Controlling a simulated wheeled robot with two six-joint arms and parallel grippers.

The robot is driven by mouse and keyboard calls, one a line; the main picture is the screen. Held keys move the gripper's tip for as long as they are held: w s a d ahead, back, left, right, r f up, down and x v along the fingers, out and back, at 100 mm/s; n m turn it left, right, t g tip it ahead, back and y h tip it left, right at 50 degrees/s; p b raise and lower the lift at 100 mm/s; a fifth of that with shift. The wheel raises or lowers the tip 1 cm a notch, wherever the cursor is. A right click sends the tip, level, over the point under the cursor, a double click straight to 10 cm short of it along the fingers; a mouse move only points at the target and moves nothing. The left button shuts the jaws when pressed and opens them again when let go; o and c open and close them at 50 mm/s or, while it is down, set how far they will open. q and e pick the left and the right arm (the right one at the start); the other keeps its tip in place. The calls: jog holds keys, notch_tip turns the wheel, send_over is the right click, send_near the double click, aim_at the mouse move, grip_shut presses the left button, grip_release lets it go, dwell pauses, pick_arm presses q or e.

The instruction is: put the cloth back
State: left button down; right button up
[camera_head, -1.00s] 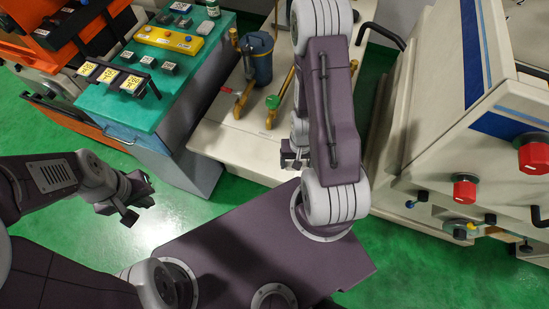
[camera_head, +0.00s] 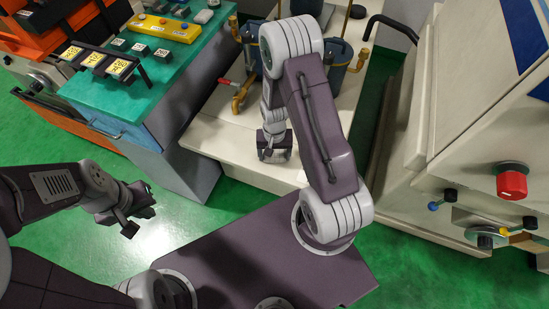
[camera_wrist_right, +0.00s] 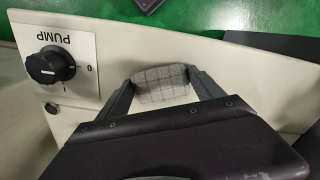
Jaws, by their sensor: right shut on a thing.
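The grey checked cloth (camera_wrist_right: 165,84) shows in the right wrist view between the two fingers of my right gripper (camera_wrist_right: 163,92). The gripper is shut on it, and my gripper body hides its near edge. In the head view my right gripper (camera_head: 274,150) is over the front part of the cream bench (camera_head: 225,135); the cloth cannot be made out there. My left gripper (camera_head: 132,208) is empty over the green floor, with its fingers apart.
A black knob (camera_wrist_right: 50,67) on a plate marked PUMP is close left of the cloth. Blue canisters (camera_head: 335,62) and brass pipes stand at the bench's back. A teal-topped cabinet (camera_head: 120,95) is left, a cream machine with a red knob (camera_head: 512,181) right.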

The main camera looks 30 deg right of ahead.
jog(key=shift+r, duration=0.1)
jog(key=o, duration=1.3)
